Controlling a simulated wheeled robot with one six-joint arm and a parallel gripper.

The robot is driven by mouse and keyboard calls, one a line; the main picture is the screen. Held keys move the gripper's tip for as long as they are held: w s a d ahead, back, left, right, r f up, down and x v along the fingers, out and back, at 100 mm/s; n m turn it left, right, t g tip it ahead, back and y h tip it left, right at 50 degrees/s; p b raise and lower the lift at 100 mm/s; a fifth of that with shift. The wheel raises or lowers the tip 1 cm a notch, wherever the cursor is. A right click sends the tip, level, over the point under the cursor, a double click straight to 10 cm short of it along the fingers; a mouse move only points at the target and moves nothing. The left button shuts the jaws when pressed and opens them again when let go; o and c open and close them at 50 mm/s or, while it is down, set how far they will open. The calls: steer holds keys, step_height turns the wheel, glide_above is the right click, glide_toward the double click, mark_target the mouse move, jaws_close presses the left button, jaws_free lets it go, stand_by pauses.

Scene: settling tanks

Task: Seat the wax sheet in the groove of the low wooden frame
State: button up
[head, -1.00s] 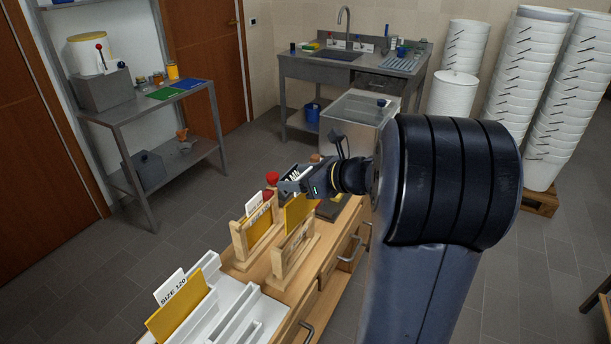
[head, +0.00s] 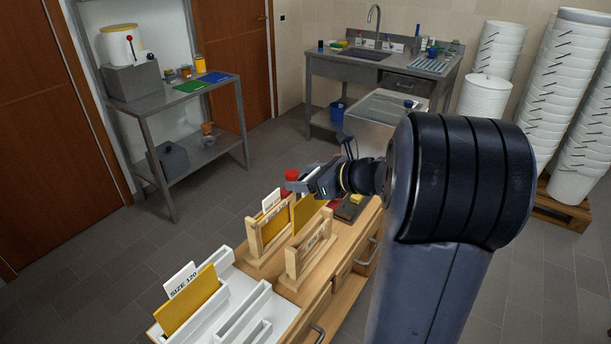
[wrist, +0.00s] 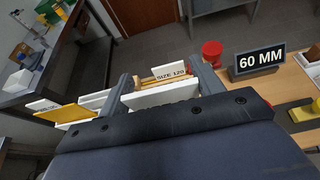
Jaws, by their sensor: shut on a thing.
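My gripper (head: 302,187) is shut on a yellow wax sheet (head: 307,213), which hangs upright at the low wooden frame (head: 309,250). The sheet's lower edge is behind the frame's labelled front rail, so I cannot tell whether it is in the groove. In the wrist view, both fingers (wrist: 163,88) show with a pale strip between them; the held sheet's yellow face is not clear there. A second wooden frame (head: 262,245) beside it holds another yellow sheet and a white SIZE 120 card (head: 271,199).
A white slotted tray (head: 235,310) at the bench's front holds a yellow sheet (head: 188,305) and a SIZE 120 card (head: 182,279). A red object (head: 292,175) is behind my gripper. A 60 MM sign (wrist: 260,61) stands on the bench at right in the wrist view.

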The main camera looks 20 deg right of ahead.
steer(key=shift+f+b, duration=1.45)
steer(key=shift+f, duration=0.8)
steer(key=shift+f+b, duration=3.85)
steer(key=shift+f, duration=1.25)
steer(key=o, duration=1.3)
steer(key=v, duration=1.1)
